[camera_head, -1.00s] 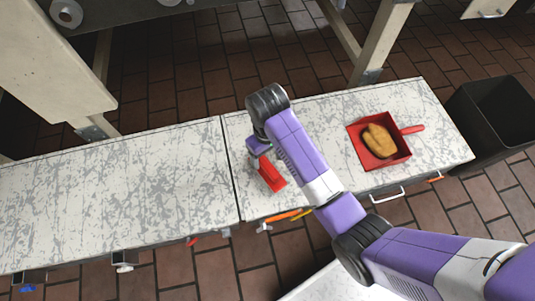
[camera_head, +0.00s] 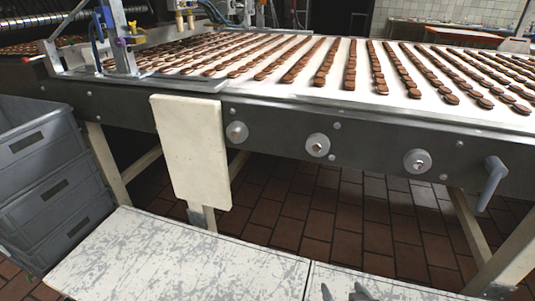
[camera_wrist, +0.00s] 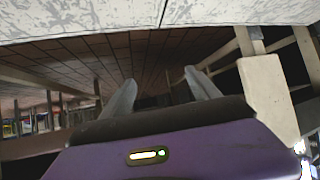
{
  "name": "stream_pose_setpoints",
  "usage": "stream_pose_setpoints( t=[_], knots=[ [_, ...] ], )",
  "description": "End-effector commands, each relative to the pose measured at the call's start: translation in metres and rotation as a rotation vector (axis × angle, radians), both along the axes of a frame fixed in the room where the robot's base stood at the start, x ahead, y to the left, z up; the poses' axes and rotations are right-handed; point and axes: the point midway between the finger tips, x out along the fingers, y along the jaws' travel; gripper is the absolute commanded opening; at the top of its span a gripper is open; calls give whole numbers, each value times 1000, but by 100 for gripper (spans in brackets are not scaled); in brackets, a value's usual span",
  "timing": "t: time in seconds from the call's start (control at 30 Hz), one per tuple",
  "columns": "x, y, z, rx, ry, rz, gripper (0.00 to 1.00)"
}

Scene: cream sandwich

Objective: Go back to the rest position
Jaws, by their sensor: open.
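My gripper (camera_wrist: 160,80) is in the wrist view with two grey fingers spread apart and nothing between them. The fingers point out over the tiled floor, with the edge of the pale worktop across the top of that view. In the head view, only the fingertips of my gripper (camera_head: 342,291) show at the bottom edge, over the scratched white worktop (camera_head: 170,262). The rest of my arm is out of the head view.
A conveyor (camera_head: 225,90) carrying rows of brown cookies crosses the head view behind the worktop. A cream panel (camera_head: 190,150) hangs on its front. Grey stacked crates (camera_head: 50,180) stand at the left. Brown tiled floor (camera_head: 330,215) lies between worktop and conveyor.

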Motion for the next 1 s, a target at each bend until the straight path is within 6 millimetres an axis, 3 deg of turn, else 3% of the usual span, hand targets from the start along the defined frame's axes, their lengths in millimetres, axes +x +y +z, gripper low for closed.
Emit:
stream_pose_setpoints(
  t=[0.03, 0.3, 0.7, 0.87, 1.0],
  knots=[
    [-18, 1, 4, 5, -53, -6, 71],
    [-106, -2, 57, 18, -324, -35, 71],
    [-247, -8, 138, 6, -510, -45, 71],
    [-288, -10, 153, -3, -492, -35, 71],
    [-315, -10, 151, -9, -428, -28, 71]
  ],
)
